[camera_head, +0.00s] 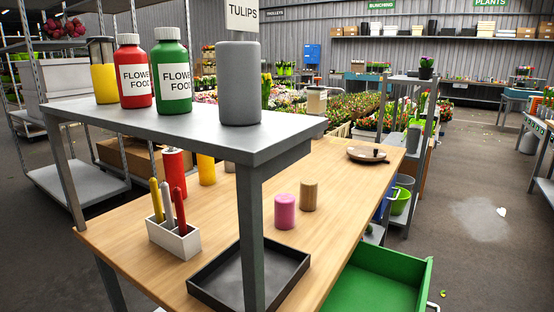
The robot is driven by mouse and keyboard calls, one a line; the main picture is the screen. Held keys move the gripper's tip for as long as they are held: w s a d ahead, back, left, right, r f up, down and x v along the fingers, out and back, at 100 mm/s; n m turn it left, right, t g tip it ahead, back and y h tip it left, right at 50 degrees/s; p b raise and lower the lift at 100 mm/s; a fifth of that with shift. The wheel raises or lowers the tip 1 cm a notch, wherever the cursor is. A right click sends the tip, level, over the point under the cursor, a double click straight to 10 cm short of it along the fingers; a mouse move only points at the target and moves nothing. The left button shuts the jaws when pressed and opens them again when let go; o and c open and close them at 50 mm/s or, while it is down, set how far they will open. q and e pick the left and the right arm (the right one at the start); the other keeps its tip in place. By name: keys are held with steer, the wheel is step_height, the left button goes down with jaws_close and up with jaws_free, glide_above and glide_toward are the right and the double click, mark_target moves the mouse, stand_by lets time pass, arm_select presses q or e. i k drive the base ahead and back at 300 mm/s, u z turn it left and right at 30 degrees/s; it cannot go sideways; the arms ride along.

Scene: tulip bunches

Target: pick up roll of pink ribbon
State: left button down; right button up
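The roll of pink ribbon (285,211) is a short pink cylinder standing upright on the wooden table (340,190). It is right of the grey shelf post and behind the black tray. A brown cylinder (309,194), like a roll of twine, stands just behind it to the right, very close to it. I cannot tell if the two touch. Neither of my grippers shows in the head view, and nothing is holding the ribbon.
A grey shelf (190,125) on posts crosses above the table, carrying flower-food bottles and a grey cylinder (239,85). A black tray (290,262), a white holder (174,238) with coloured-handled tools and a dark dish (368,155) are on the table. A green drawer (375,285) sticks out in front.

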mark_target(285, 203)
steer(key=k, duration=0.8)
steer(key=z, duration=4.15)
steer(key=i, duration=0.1)
steer(key=u, duration=3.05)
steer(key=i, duration=1.1)
steer(key=u, duration=0.5)
steer(key=k, duration=0.75)
steer(key=z, duration=1.05)
steer(key=i, duration=0.2)
steer(key=u, duration=0.55)
steer(key=i, duration=2.55)
